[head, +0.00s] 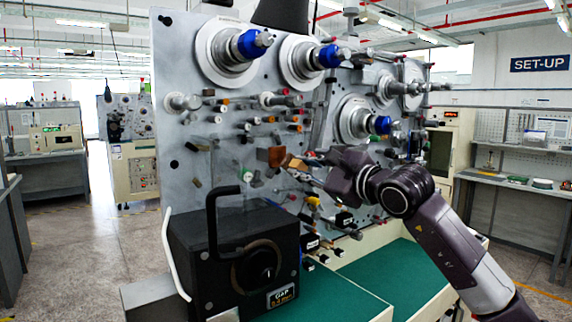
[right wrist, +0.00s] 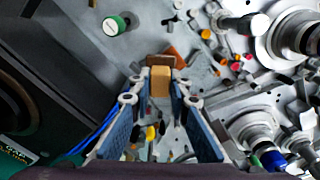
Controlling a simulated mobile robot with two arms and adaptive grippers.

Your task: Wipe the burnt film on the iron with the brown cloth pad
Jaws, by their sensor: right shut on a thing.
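My right gripper (head: 300,165) is raised in front of the upright grey machine panel. In the right wrist view the gripper (right wrist: 160,98) is shut on a small block, the brown cloth pad (right wrist: 160,80). The pad has a tan body and a darker brown face at its far end, pointing toward the panel. In the head view the pad's brown end (head: 277,157) shows just left of the fingertips. I cannot tell whether it touches anything. I cannot clearly pick out the iron or its burnt film among the panel parts. My left gripper is not in view.
The panel (head: 185,60) carries spindles with blue hubs (head: 252,43) and many small pegs and rollers close to the gripper. A black box with a handle (head: 230,250) stands below, in front of the panel. The green mat (head: 395,275) at lower right is largely clear.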

